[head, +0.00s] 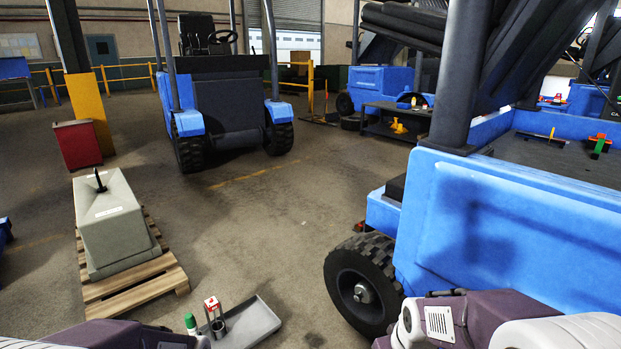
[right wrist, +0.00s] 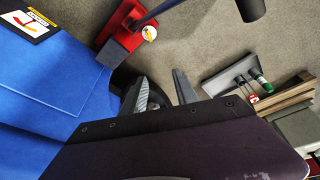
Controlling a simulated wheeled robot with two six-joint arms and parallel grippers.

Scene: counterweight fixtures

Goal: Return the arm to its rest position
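My right gripper (right wrist: 160,82) shows in the right wrist view with its two grey fingers apart and no object visible between them. It hangs beside a blue panel (right wrist: 40,75) at the left of that view. In the head view my right arm comes in at the lower right, in front of the blue vehicle body (head: 500,235); its fingers cannot be made out there. My left arm shows only as a purple link at the lower left edge of the head view. The left gripper is out of the picture.
A grey counterweight block (head: 115,225) stands on a wooden pallet (head: 135,288) at left. A blue forklift (head: 220,95) stands behind. The middle floor is clear.

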